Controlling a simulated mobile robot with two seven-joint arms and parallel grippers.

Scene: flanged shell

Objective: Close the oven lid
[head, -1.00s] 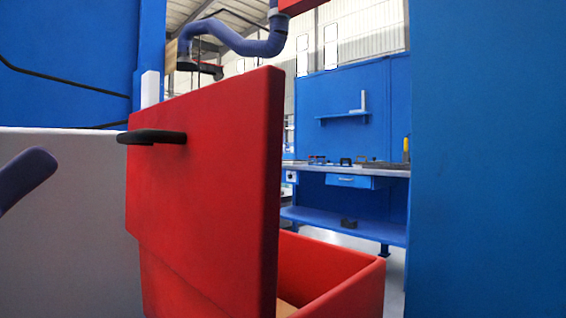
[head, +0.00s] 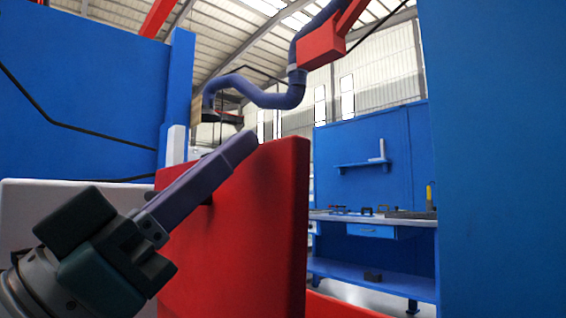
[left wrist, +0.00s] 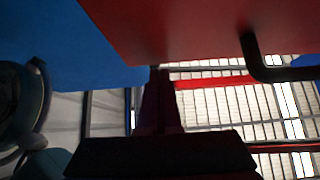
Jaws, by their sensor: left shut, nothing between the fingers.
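The red lid (head: 265,230) stands upright in the middle of the head view. Its black handle is mostly hidden behind my left gripper; a small dark bit shows beside the fingers. My left gripper (head: 240,150) reaches in from the left, its shut, empty fingers angled up across the lid's face near its top edge. I cannot tell whether they touch it. In the left wrist view, a red panel (left wrist: 180,30) with a black handle (left wrist: 262,62) hangs above and right of the fingers (left wrist: 158,80). My right gripper is not in view.
A sliver of the red box's rim (head: 335,306) shows low, right of the lid. A blue wall (head: 495,160) stands close on the right, another blue panel (head: 80,90) at left. A blue workbench (head: 372,230) stands behind. A purple hose (head: 265,98) hangs above.

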